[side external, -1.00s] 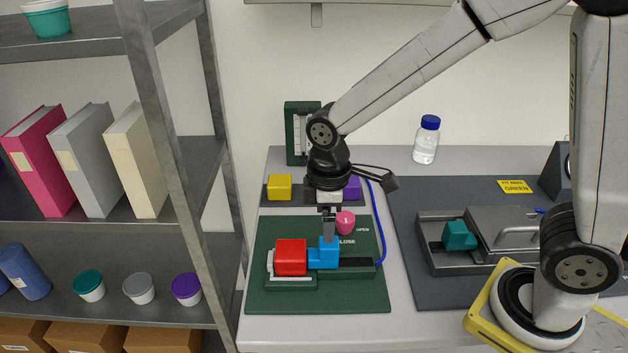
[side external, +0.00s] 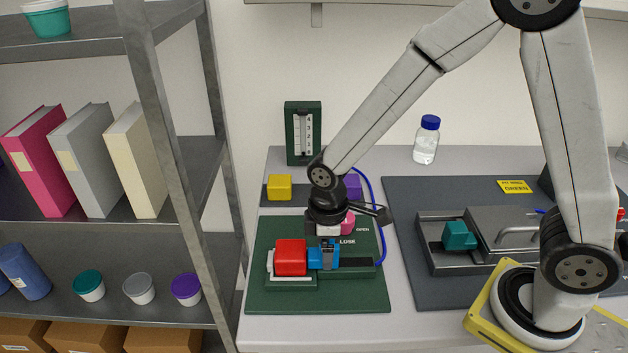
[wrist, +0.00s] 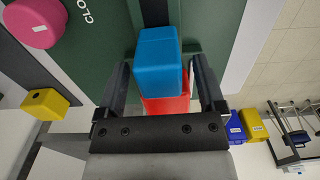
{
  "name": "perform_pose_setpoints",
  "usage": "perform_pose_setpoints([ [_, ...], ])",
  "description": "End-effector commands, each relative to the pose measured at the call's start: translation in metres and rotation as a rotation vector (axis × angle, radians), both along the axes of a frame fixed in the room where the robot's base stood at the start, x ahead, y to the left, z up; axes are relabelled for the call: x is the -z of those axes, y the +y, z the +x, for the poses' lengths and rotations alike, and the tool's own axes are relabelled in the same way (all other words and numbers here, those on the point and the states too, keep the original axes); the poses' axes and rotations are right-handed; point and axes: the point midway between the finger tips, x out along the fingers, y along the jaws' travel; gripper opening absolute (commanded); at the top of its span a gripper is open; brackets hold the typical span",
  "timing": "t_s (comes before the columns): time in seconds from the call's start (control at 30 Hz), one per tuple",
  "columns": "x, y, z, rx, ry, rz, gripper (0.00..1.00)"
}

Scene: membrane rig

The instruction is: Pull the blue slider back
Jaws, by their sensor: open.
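The blue slider (side external: 316,259) sits on the green rig plate (side external: 330,298), directly right of a red block (side external: 291,257). A dark track runs to the right of the slider. My gripper (side external: 328,262) is low at the slider in the side view, pointing down. In the wrist view the blue slider (wrist: 157,60) lies between the two open fingers of my gripper (wrist: 160,85), with the red block (wrist: 165,104) beyond it. Gaps show between the slider and the fingers. The far side of the slider is hidden.
A pink knob (wrist: 35,22) is on the same plate, close to my wrist. A yellow block (side external: 279,187) and a purple block (side external: 352,187) stand behind the plate. A blue tube (side external: 382,230) curves along its right side. A grey device with a teal block (side external: 459,235) stands farther right.

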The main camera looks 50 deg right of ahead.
Motion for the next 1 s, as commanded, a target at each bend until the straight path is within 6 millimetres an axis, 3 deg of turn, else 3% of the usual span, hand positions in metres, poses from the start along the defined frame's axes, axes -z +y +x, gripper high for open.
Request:
perform_pose_setpoints([
  [0.13,0.000,0.000,0.000,0.000,0.000,0.000,0.88],
  [0.4,0.000,0.000,0.000,0.000,0.000,0.000,0.02],
  [0.73,-0.001,-0.003,-0.002,0.000,0.000,0.000,0.00],
  [1.0,-0.001,-0.023,-0.022,0.002,0.001,-0.001,0.00],
])
